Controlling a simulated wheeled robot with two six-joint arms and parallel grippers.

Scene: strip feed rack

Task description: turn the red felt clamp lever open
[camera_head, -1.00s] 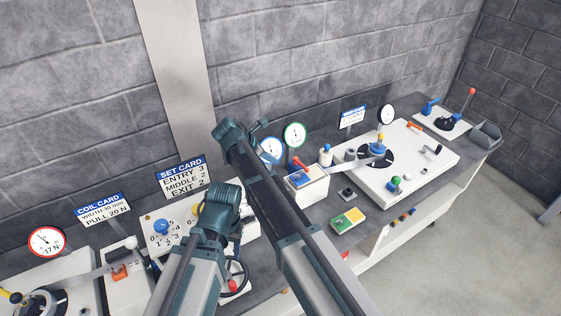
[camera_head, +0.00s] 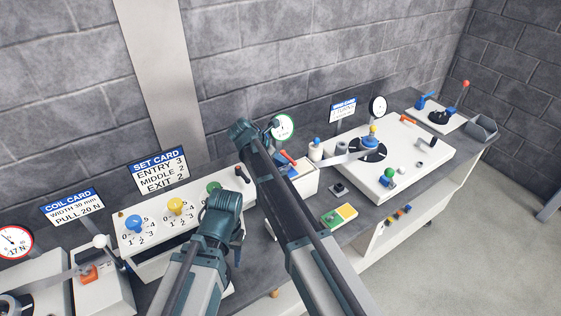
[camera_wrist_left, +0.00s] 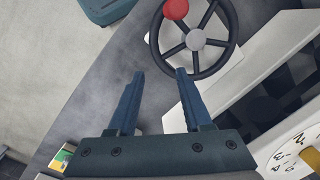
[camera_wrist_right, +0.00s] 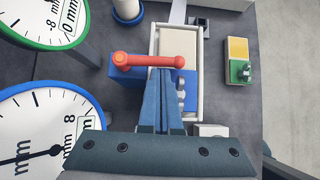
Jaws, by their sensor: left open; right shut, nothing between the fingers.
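The red felt clamp lever (camera_wrist_right: 150,61) lies crosswise over a white-and-blue clamp box (camera_wrist_right: 194,105) in the right wrist view. It also shows in the head view (camera_head: 288,157), beside my right arm. My right gripper (camera_wrist_right: 167,72) is shut and empty, its fingertips at the lever's near side; I cannot tell whether they touch it. In the head view this gripper is mostly hidden behind its own arm. My left gripper (camera_wrist_left: 159,74) is open and empty over the grey bench, near a black handwheel (camera_wrist_left: 219,60) with a red knob.
A blue-rimmed gauge (camera_wrist_right: 45,135) and a green-rimmed gauge (camera_wrist_right: 40,22) stand left of the clamp in the right wrist view. A yellow-and-green button box (camera_head: 339,216) sits in front. The white dial panel (camera_head: 150,244) stands left of my arms.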

